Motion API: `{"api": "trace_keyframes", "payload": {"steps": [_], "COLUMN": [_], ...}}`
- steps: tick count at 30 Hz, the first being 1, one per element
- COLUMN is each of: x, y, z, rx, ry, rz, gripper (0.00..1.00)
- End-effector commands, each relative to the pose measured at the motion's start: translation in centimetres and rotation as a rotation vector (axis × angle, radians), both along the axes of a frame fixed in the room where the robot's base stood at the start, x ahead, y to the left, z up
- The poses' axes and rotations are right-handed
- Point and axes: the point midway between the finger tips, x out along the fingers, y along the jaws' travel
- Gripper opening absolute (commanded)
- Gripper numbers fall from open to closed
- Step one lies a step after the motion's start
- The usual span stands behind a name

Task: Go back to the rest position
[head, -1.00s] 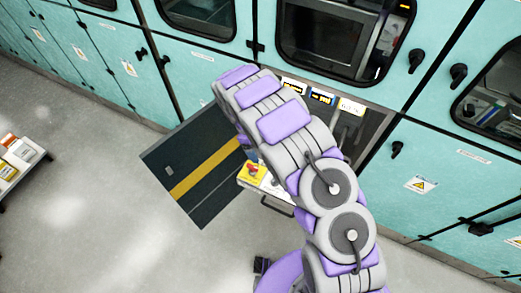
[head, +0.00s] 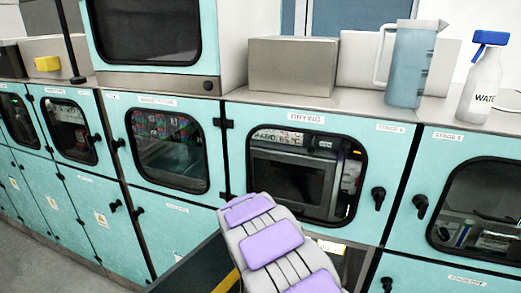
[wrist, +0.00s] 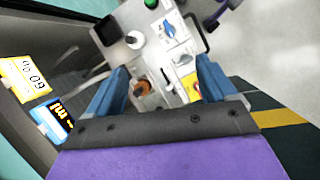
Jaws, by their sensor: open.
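My gripper (wrist: 163,68) shows in the wrist view as two blue fingers set wide apart. Nothing is held between them. Beyond them is a pale panel or tray (wrist: 128,60) with small modules. One carries a blue knob (wrist: 171,27), and an orange-brown knob (wrist: 142,88) shows near the left finger. How far the fingertips are from these parts I cannot tell. In the head view my purple and grey arm rises at bottom centre, in front of the drying cabinet (head: 375,150). My gripper is hidden there.
Teal cabinets with dark windows and black knobs line the wall. A blue jug (head: 410,65) and a spray bottle (head: 484,80) stand on top. A dark mat with a yellow stripe (wrist: 280,117) lies at right in the wrist view, with open grey floor (wrist: 270,40) beyond.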

Motion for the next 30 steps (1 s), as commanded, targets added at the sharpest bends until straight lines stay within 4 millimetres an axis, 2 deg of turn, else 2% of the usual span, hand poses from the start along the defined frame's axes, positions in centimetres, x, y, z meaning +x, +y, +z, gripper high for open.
{"api": "trace_keyframes", "payload": {"steps": [1,6,15,22,30], "x": [-0.6,-3.5,-10.3,-16.4,-23.9], "y": [-1.1,-4.2,-8.4,-10.3,-11.2], "z": [1.5,5.2,10.2,12.6,13.7], "rx": [0.003,0.01,0.044,0.085,0.137], "ry": [-0.018,-0.05,-0.092,-0.118,-0.137], "rz": [-0.043,-0.182,-0.409,-0.564,-0.721], "gripper": [0.85,0.85,0.85,0.85,0.85]}}
